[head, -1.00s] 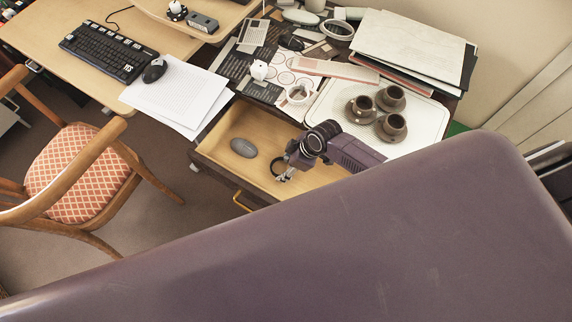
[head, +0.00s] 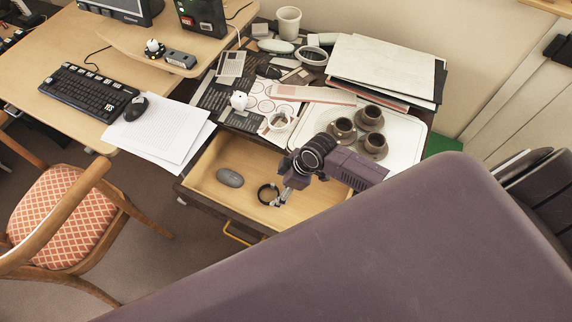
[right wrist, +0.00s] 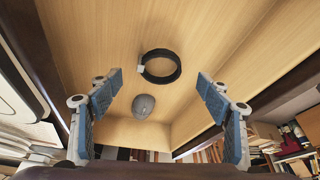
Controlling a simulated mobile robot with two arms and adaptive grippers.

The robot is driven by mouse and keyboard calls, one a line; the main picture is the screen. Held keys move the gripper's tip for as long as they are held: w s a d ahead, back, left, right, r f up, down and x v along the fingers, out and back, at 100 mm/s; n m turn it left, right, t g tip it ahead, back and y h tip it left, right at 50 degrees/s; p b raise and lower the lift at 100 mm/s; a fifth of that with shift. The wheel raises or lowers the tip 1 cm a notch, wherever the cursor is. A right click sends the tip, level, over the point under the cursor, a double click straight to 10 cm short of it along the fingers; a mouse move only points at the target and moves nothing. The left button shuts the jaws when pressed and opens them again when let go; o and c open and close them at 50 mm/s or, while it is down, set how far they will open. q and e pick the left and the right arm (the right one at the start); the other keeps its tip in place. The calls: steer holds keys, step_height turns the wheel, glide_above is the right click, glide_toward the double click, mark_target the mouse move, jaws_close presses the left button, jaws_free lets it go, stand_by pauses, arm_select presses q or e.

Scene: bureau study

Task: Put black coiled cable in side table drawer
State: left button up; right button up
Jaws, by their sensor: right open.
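The black coiled cable (head: 268,193) lies as a ring on the floor of the open side table drawer (head: 239,151). In the right wrist view the cable (right wrist: 161,67) shows whole, with a small light piece on its left side. My right gripper (head: 281,200) is over the drawer, close beside the cable in the head view. In the right wrist view my right gripper (right wrist: 158,100) is open, its blue-padded fingers apart with nothing between them, and the cable lies beyond them. My left gripper is not in view.
A grey mouse (head: 230,178) lies in the drawer, left of the cable. A chair (head: 70,210) stands at left.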

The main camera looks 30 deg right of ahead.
steer(key=v, duration=0.6)
steer(key=shift+r, duration=0.15)
stand_by(0.3)
